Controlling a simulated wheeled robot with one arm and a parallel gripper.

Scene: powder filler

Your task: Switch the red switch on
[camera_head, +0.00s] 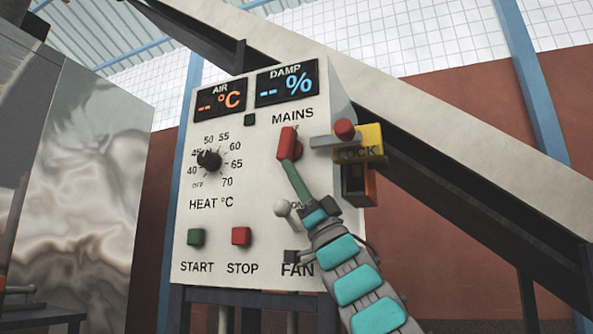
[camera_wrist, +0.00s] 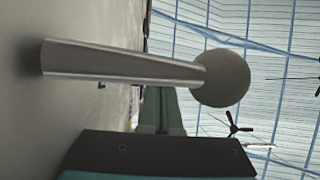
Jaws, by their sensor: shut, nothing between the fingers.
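The red MAINS switch (camera_head: 286,143) is on the white control panel (camera_head: 262,200), its handle pointing up. My gripper (camera_head: 290,167) is in front of the panel, its slim green fingers shut and empty. The fingertips reach up to the switch's lower end; I cannot tell whether they touch it. The ON lettering below the switch is partly covered by my gripper. In the wrist view the green fingers (camera_wrist: 160,108) show behind a metal lever; the red switch does not show there. Both panel displays (camera_head: 286,83) show dashes.
The FAN lever's pale ball (camera_head: 282,208) is close left of my gripper; its ball (camera_wrist: 221,78) is large in the wrist view. A yellow LOCK block (camera_head: 371,142) with a grey bar and red knob (camera_head: 344,129) is right of the switch. The HEAT dial (camera_head: 209,160) is left.

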